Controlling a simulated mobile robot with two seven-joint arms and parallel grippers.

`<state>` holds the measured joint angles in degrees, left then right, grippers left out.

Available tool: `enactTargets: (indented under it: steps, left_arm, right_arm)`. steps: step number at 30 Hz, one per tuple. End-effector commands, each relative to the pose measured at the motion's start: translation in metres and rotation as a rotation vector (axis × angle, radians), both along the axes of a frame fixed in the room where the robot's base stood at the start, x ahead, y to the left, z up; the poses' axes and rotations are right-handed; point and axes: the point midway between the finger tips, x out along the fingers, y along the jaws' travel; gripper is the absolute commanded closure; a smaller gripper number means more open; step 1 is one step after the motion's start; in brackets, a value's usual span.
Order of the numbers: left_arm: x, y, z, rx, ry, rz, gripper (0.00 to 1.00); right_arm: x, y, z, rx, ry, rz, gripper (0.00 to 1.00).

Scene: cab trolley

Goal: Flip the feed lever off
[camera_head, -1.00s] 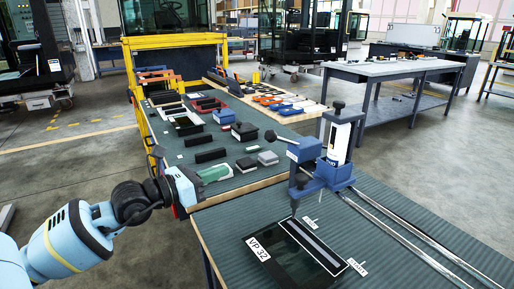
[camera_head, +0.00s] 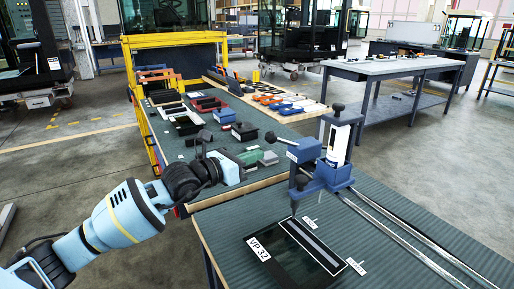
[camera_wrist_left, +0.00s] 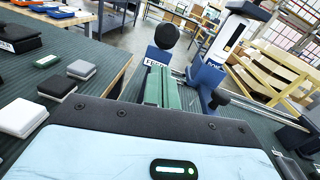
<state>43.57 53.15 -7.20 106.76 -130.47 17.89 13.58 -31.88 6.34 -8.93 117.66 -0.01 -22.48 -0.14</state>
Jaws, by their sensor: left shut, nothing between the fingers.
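The feed lever (camera_head: 280,139) is a short pale rod with a black ball knob, sticking out to the left from the blue head of the device on the near table. In the left wrist view its black knob (camera_wrist_left: 167,36) stands just beyond and above my fingertips, in front of a blue block with a FEED label (camera_wrist_left: 156,62). My left gripper (camera_head: 256,155) has green fingers shut together with nothing between them. It is below and left of the knob and looks apart from it. The green fingers (camera_wrist_left: 162,84) also show in the wrist view. My right gripper is not in view.
A dark glass panel labelled VP 32 (camera_head: 285,262) lies under the device on the green-topped table (camera_head: 400,225). Metal rails (camera_head: 405,240) run to the right. Small boxes and trays crowd the table behind my gripper. A grey workbench (camera_head: 390,68) stands farther back.

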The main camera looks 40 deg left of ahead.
Motion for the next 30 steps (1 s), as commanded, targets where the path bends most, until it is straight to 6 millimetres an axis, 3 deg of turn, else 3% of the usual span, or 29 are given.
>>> enactTargets:
  steps: [6,22,30]
  left_arm:
    - [0.013,-0.002,0.014,0.001,0.000,0.001,1.00]
    - [0.016,-0.003,0.016,0.002,0.003,0.001,1.00]
    - [0.018,-0.003,0.028,0.018,0.041,0.000,1.00]
  right_arm:
    - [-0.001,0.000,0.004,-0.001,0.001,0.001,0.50]
    - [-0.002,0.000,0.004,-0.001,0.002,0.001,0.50]
    - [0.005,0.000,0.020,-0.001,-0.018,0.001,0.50]
